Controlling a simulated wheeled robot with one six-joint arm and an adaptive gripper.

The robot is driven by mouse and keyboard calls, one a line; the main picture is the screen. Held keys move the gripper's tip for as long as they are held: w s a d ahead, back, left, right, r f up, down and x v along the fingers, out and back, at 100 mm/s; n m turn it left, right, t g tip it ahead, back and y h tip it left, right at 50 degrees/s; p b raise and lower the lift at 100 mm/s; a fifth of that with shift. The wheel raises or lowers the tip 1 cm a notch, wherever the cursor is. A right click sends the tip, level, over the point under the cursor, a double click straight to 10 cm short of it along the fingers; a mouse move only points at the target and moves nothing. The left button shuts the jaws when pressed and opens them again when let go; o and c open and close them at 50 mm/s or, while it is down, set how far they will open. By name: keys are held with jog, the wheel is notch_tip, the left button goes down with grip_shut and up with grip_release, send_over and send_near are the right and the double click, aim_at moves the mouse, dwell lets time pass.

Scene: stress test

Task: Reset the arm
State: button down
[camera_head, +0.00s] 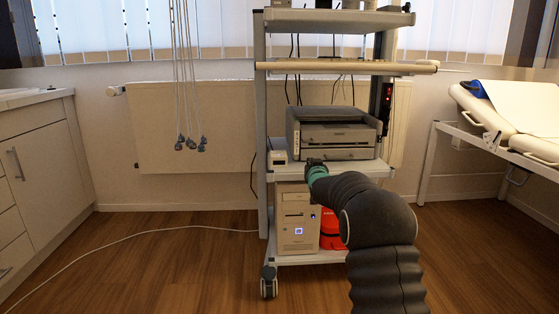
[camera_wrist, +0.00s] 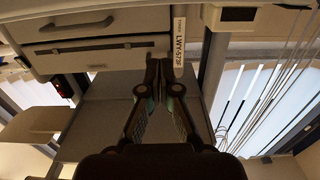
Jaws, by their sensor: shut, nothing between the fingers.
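My arm reaches forward from the lower right in the head view. My gripper (camera_head: 314,163) is at its end, in front of the middle shelf of a wheeled equipment cart. In the wrist view, my gripper (camera_wrist: 158,65) has its two fingers together at the tips with nothing between them. The printer (camera_head: 333,133) on the middle shelf lies just beyond the fingers. It also shows upside down at the top of the wrist view (camera_wrist: 95,38). Whether the fingertips touch the cart cannot be told.
The cart's middle shelf (camera_head: 376,168) and post (camera_head: 262,130) stand close to my gripper. A computer tower (camera_head: 297,220) and a red object (camera_head: 331,229) sit below. A cabinet (camera_head: 38,165) stands left, an exam bed (camera_head: 520,115) right. A white cable (camera_head: 140,232) crosses the open floor.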

jog(key=s+a+r+g+p, duration=0.1)
jog(key=s+r+g+p, duration=0.35)
jog(key=s, duration=1.05)
jog(key=s+a+r+g+p, duration=0.15)
jog(key=s+r, duration=0.55)
jog(key=s, duration=0.8)
jog(key=s+f+g+p, duration=0.2)
jog(key=s+f+g, duration=0.1)
jog(key=s, duration=1.4)
jog(key=s+f+g+p, duration=0.1)
jog(key=s+f+g, duration=0.2)
jog(key=s, duration=1.3)
jog(key=shift+s+f+p, duration=0.35)
jog(key=shift+f, duration=0.45)
